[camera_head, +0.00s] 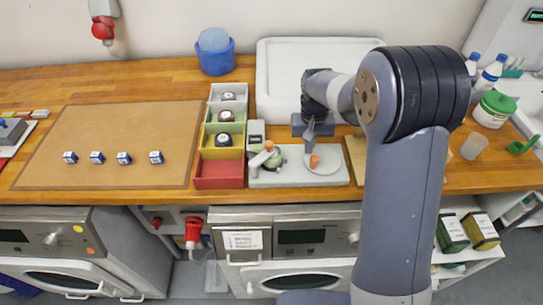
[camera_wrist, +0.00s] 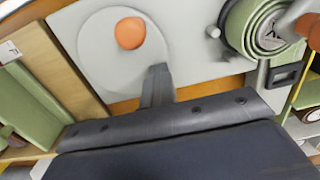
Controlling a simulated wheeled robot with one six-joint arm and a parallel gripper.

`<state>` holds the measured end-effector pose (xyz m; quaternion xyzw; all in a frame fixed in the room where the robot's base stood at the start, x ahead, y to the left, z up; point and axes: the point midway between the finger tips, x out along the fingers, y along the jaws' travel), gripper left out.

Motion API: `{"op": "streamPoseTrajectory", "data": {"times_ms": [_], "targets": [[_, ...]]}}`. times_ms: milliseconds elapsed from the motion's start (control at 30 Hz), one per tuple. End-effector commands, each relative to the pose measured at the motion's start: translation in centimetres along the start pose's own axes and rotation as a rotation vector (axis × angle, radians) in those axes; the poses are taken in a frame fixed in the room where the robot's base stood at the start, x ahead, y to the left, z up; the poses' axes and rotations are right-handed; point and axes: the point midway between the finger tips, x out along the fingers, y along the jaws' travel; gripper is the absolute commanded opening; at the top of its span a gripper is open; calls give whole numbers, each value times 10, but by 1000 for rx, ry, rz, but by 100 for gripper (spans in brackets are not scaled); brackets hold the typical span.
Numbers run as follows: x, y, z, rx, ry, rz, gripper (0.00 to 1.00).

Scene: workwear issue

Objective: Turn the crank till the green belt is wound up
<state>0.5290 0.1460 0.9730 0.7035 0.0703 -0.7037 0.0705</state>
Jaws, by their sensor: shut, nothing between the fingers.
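The winding device has a pale grey base plate (camera_head: 285,179) at the front of the bench. A round grey crank disc with an orange knob (camera_head: 314,160) is on its right; the knob also shows in the wrist view (camera_wrist: 130,33). The green belt (camera_wrist: 262,28) is a rolled coil on the device's other side, small and partly covered in the head view by a light lever with an orange end (camera_head: 268,146). My gripper (camera_head: 309,139) points down by the disc's far edge. It is shut and empty, apart from the knob; its fingers (camera_wrist: 158,72) overlap the disc's edge in the wrist view.
Stacked coloured trays (camera_head: 219,174) with rolled items stand left of the device. A white basin (camera_head: 285,70) is behind it. A brown mat (camera_head: 115,125) with several small blue-and-white blocks lies further left. A clear cup (camera_head: 474,147) stands right of my arm.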

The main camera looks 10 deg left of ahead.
Motion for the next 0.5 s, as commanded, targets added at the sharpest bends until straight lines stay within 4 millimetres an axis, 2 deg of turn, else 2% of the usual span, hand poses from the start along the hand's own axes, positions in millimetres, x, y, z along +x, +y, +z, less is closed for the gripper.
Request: {"op": "streamPoseTrajectory", "data": {"times_ms": [300,500], "targets": [[0,-8,23,-1,1,0,0],[1,-5,37,0,1,0,0]]}}
